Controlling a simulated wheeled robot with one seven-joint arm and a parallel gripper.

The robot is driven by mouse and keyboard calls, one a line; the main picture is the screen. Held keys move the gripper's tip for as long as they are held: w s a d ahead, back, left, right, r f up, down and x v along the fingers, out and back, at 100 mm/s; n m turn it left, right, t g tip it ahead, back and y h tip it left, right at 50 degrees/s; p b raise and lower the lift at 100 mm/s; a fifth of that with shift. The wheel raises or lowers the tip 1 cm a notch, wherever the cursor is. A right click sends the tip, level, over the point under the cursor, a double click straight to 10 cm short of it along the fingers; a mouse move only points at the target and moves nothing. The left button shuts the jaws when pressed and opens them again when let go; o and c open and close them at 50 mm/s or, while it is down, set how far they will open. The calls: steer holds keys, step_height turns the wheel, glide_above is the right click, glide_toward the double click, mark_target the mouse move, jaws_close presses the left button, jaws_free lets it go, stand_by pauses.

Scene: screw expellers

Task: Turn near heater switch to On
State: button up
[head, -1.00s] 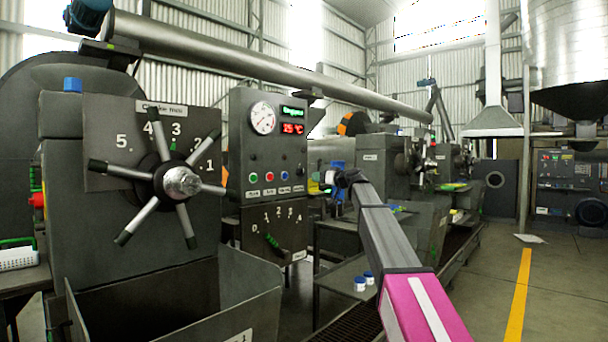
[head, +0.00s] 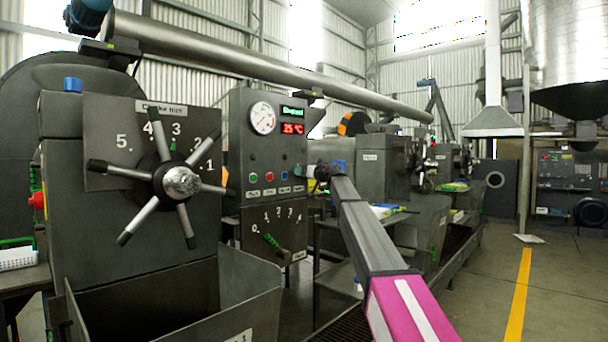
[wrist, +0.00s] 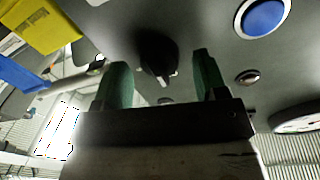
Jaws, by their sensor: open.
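The near control panel (head: 240,150) is a dark box with a round gauge, displays and a row of buttons. In the wrist view a black knob (wrist: 158,52), apparently the heater switch, projects from the panel face. My gripper (wrist: 163,78) is open. Its two green fingertips stand on either side of the knob with gaps, and I cannot tell if they touch it. In the head view my gripper (head: 312,172) is at the panel's right edge and hides the switch there. The switch's On or Off position is not readable.
A blue button (wrist: 262,18) is beside the knob in the wrist view. Below the buttons is a lever (head: 272,241) on a numbered scale. A large spoked handwheel (head: 182,182) stands left of the panel. The floor at right (head: 560,290) is open.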

steer(key=shift+w+a, duration=0.1)
steer(key=shift+a, duration=0.05)
steer(key=c, duration=0.9)
steer(key=shift+m, duration=0.3)
steer(key=m+g, duration=0.1)
steer(key=m, duration=0.9)
steer(key=shift+w+m, duration=0.15)
steer(key=shift+m, duration=0.25)
steer(key=o, duration=0.9)
